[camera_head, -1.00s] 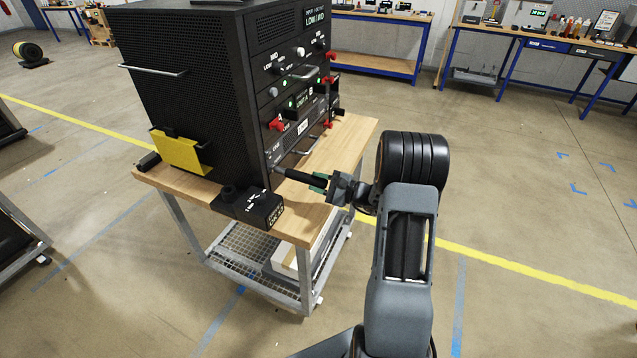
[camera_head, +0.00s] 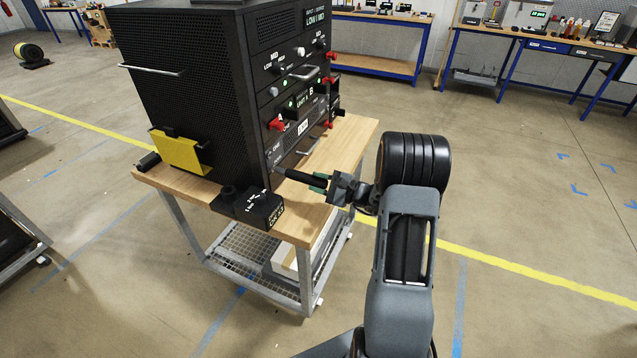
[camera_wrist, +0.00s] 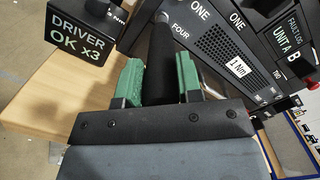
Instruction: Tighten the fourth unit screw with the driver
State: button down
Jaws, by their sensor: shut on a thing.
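My gripper (camera_head: 319,184) is shut on a dark driver (camera_head: 297,177), held nearly level with its tip pointing left at the lower front corner of the black rack (camera_head: 189,75). In the wrist view the driver (camera_wrist: 161,62) lies between the green jaw pads and points at the panel near the label FOUR. The tip is hidden there behind the driver's own body. The fourth screw itself is too small or covered to make out. In the head view the tip appears to touch or nearly touch the panel; I cannot tell whether it is seated.
The rack stands on a wooden-topped cart (camera_head: 318,205). A black driver station (camera_head: 246,206) sits at the table's front corner, its sign (camera_wrist: 80,43) reading DRIVER OK x3. A yellow holder (camera_head: 180,152) is on the rack's side. Red clips (camera_head: 275,125) and handles stick out from the front.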

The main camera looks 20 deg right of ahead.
jog(key=shift+w+a, duration=0.2)
jog(key=shift+w, duration=0.05)
dwell(0.3)
jog(key=shift+w+a+b, duration=0.25)
jog(key=shift+b, duration=1.95)
dwell(1.8)
jog(key=shift+s+d, duration=0.1)
